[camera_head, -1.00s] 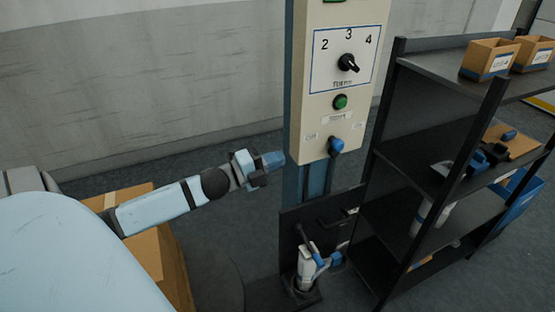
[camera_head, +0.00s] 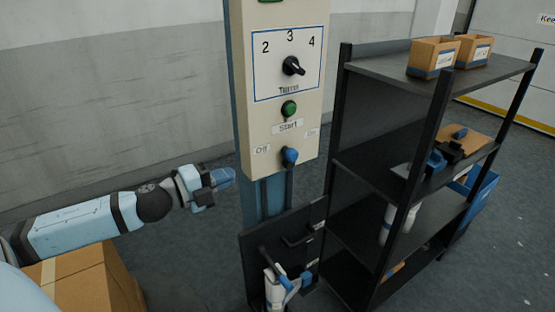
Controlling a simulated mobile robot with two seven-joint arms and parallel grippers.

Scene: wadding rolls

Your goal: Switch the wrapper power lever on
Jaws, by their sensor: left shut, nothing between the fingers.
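The wrapper power lever (camera_head: 289,156) has a blue knob and sits low on the cream control panel (camera_head: 262,120). A label reading "Off" is to its left, and a label too blurred to read is to its right. The knob looks tilted a little toward the left. My left gripper (camera_head: 226,176) is shut and empty, left of the panel and slightly lower than the lever, its blue fingertips pointing right. It looks apart from the lever. My right gripper is not in view.
Above the lever are a green Start button (camera_head: 289,109) and a black dial (camera_head: 293,66). A dark shelf rack (camera_head: 372,75) with small boxes (camera_head: 434,57) stands close on the right. A cardboard box (camera_head: 85,280) is below my left arm. A tool holder (camera_head: 262,245) hangs under the panel.

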